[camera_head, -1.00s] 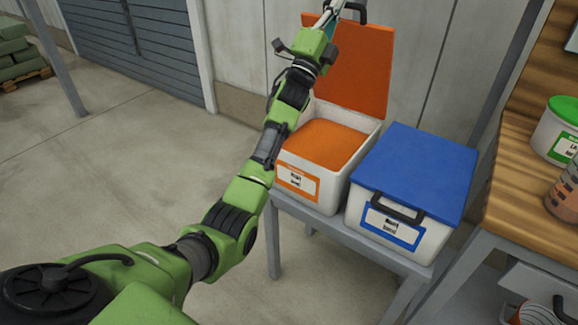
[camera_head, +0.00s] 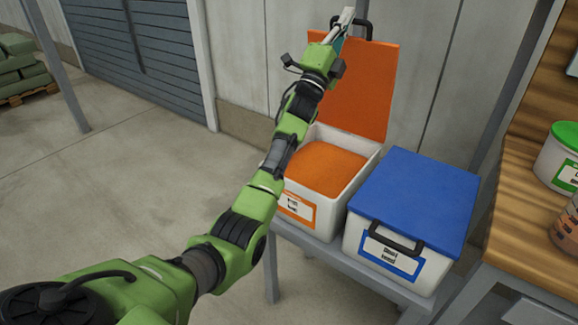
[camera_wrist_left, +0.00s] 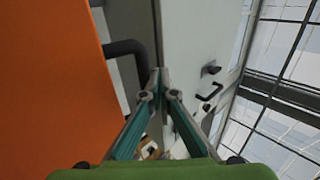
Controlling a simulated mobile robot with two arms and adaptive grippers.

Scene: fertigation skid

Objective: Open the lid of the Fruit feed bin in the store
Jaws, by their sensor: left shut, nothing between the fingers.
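The orange-lidded white bin (camera_head: 298,222) stands on a grey stand, with orange contents showing inside. Its front label is too small to read surely. Its orange lid (camera_head: 362,95) stands up, open, at the back of the bin. The lid's black handle (camera_head: 366,22) is at its top edge. My left gripper (camera_head: 346,16) is at the top left of the lid, beside the handle, shut and empty. In the left wrist view the shut fingertips (camera_wrist_left: 160,78) are just right of the black handle (camera_wrist_left: 128,48); I cannot tell whether they touch. My right gripper is not in view.
A closed blue-lidded bin (camera_head: 415,200) stands right of the orange one on the same grey stand (camera_head: 330,252). A wooden bench (camera_head: 525,215) with a green-lidded tub (camera_head: 560,160) is at the right. A wall is close behind.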

